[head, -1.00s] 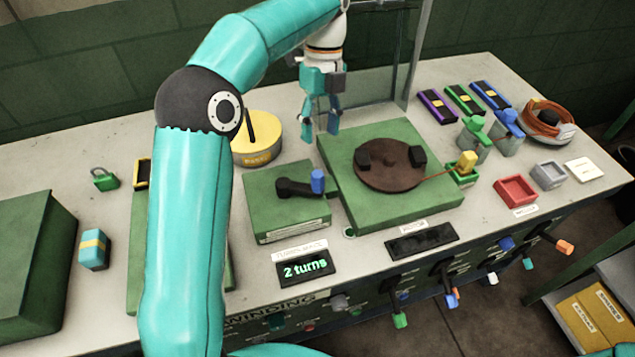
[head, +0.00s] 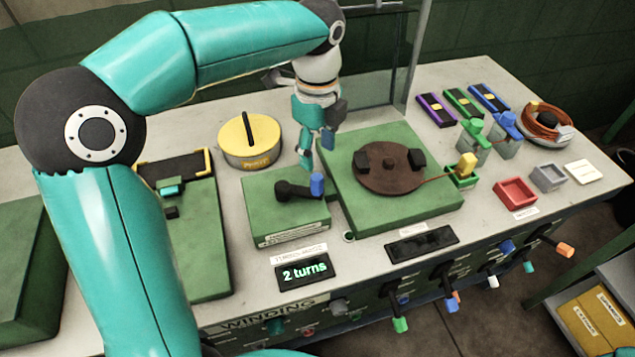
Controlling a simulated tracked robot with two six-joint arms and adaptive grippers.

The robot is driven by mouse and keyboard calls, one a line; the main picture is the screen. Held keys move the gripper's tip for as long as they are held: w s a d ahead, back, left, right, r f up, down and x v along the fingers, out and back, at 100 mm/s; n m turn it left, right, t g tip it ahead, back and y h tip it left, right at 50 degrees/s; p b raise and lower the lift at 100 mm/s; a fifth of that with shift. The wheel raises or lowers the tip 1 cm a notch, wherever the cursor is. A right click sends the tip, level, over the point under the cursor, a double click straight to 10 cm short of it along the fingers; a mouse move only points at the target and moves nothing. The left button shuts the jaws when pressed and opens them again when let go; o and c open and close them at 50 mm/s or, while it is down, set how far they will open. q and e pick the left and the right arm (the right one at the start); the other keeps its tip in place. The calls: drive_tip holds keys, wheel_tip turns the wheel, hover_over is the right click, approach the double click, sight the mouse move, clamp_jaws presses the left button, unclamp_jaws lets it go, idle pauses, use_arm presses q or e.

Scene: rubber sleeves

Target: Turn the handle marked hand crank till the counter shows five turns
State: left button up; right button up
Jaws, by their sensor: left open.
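The hand crank is a black arm (head: 294,191) with an upright blue knob (head: 317,184) at its right end. It sits on a green box (head: 285,221) with a label on its front. The counter (head: 304,273) in front of the box reads "2 turns" in green. My left gripper (head: 317,158) points down just behind and above the blue knob. Its fingers are open and empty, and they look apart from the knob. My right gripper is not in view.
Right of the crank, a green base carries a brown turntable (head: 389,170). A yellow round tin (head: 250,140) stands behind the crank box. A green fixture (head: 203,252) stands to the left. Red (head: 515,192) and grey trays lie at right. Several levers line the bench front.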

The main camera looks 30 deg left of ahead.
sight(317, 177)
use_arm(q)
wheel_tip(317, 177, down, 10)
drive_tip(key=shift+r, duration=0.1)
idle(0.4)
clamp_jaws()
